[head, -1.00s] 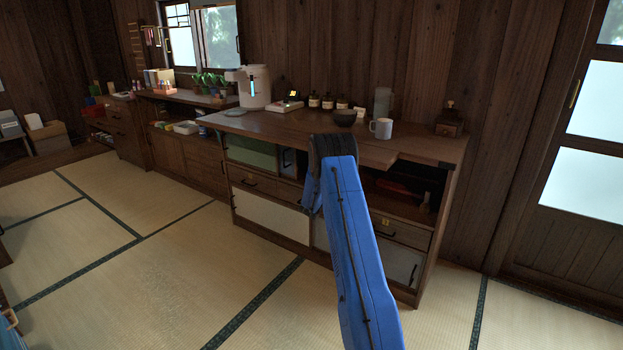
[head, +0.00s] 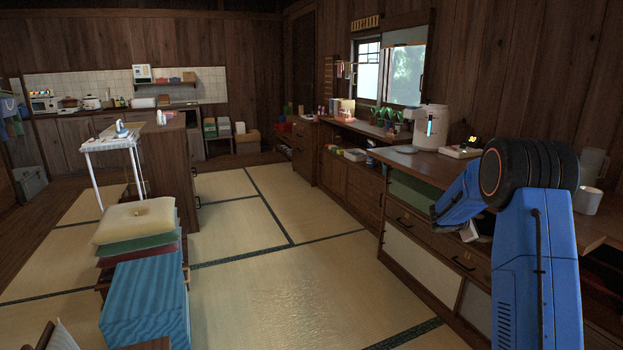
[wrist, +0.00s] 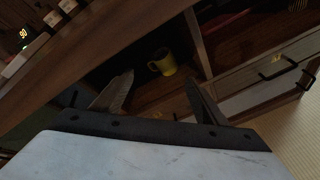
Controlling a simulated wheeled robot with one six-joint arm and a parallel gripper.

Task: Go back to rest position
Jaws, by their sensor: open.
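My gripper (wrist: 160,95) shows in the wrist view with its two dark fingers spread apart and nothing between them. It is open and empty, in front of the open front of the wooden cabinet (wrist: 193,45). A yellow mug (wrist: 162,62) stands on a shelf inside, beyond the fingertips and apart from them. In the head view my blue arm is folded at the right, in front of the wooden counter (head: 403,158). The gripper itself is hardly visible there.
A white dispenser (head: 430,128) and a white mug (head: 587,201) stand on the counter. The tatami floor (head: 290,280) is clear in the middle. Stacked cushions (head: 135,222) and a small white table (head: 110,143) stand at the left. A kitchen counter (head: 75,118) lies at the back.

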